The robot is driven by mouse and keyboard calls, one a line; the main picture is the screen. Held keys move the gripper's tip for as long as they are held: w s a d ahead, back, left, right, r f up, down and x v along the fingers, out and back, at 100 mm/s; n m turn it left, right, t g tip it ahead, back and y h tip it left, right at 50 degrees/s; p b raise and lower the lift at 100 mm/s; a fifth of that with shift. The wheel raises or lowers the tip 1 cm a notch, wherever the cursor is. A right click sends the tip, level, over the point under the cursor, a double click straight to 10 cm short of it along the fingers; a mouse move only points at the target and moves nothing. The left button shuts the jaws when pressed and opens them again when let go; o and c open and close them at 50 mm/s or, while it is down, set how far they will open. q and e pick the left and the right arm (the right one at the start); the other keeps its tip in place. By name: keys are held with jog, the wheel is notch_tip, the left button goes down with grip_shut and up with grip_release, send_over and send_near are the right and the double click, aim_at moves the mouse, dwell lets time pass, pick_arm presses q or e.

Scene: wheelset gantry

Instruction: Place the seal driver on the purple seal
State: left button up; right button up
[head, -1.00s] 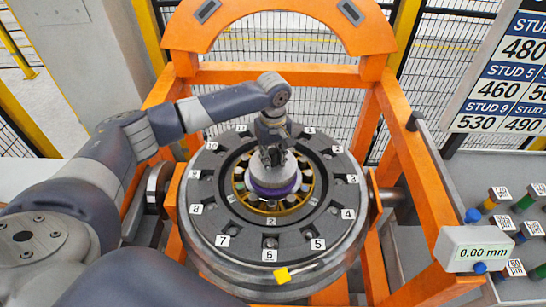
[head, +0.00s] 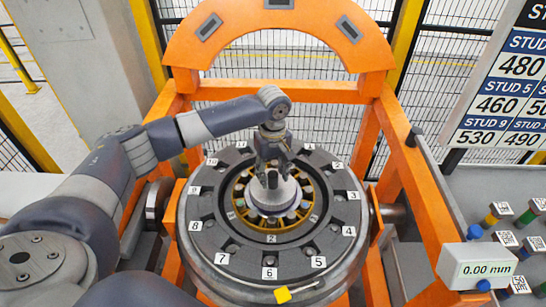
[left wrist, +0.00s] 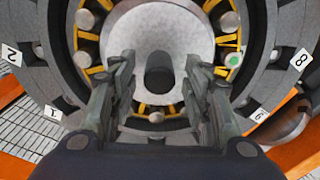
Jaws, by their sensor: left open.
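The seal driver (head: 276,198) is a pale grey round piece with a dark knob, standing at the centre of the wheel hub. It also shows in the left wrist view (left wrist: 150,28) as a broad disc with the dark knob sticking out. My left gripper (head: 272,166) points down over it, open, with its fingers on either side of the knob. In the left wrist view, gaps show between the knob and both fingers (left wrist: 160,66). The purple seal does not show clearly now; the driver covers its place. My right gripper is not in view.
A yellow-caged bearing (head: 268,222) rings the driver, inside a dark numbered wheel ring (head: 205,225). The orange gantry (head: 385,115) surrounds the wheel. A yellow-tagged tool (head: 283,295) lies at the front rim. A gauge reading 0.00 mm (head: 478,268) and several studs stand at right.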

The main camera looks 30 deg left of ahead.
pick_arm(q)
notch_tip(320, 180, up, 11)
jog(key=b, duration=0.3)
jog(key=shift+r+b, duration=0.2)
jog(key=shift+b, duration=0.2)
